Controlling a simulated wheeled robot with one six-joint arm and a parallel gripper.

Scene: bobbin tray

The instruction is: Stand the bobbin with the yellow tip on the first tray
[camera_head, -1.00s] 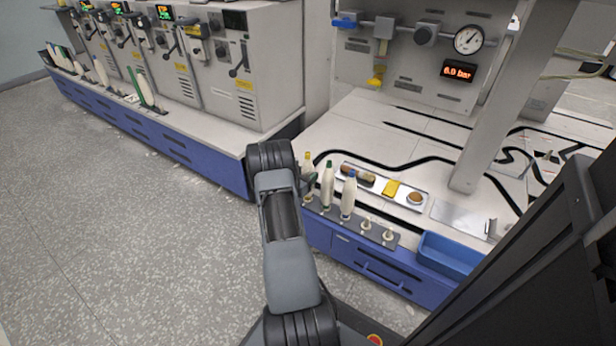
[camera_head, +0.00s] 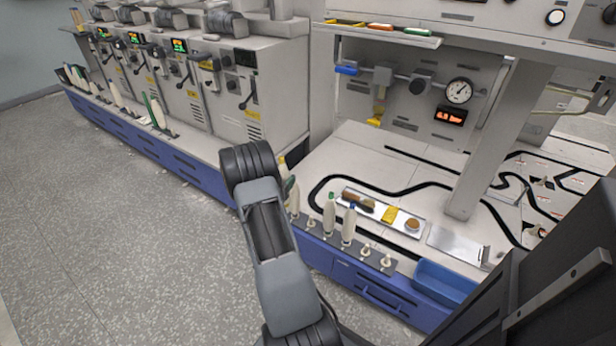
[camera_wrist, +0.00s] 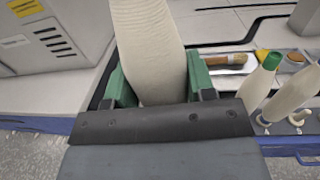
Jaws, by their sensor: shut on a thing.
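My gripper (camera_wrist: 150,85) has green fingers shut on a cream bobbin (camera_wrist: 145,45); its tip is cut off in the wrist view. In the head view the yellow tip (camera_head: 282,161) shows just right of my wrist, which hides part of the bobbin and gripper. The held bobbin is raised at the left end of a grey peg strip, left of a bare peg (camera_head: 311,223). Small dark trays with bobbins stand along the machine ledge at left, the nearest (camera_head: 168,131) holding a green-and-cream pair. No label shows which tray is first.
A green-tipped bobbin (camera_head: 329,213) and a blue-tipped bobbin (camera_head: 349,225) stand on the strip, with two bare pegs to their right. Behind lies a tray (camera_head: 425,228) with a brush and small items. A blue bin (camera_head: 443,283) is at right. The floor at left is clear.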

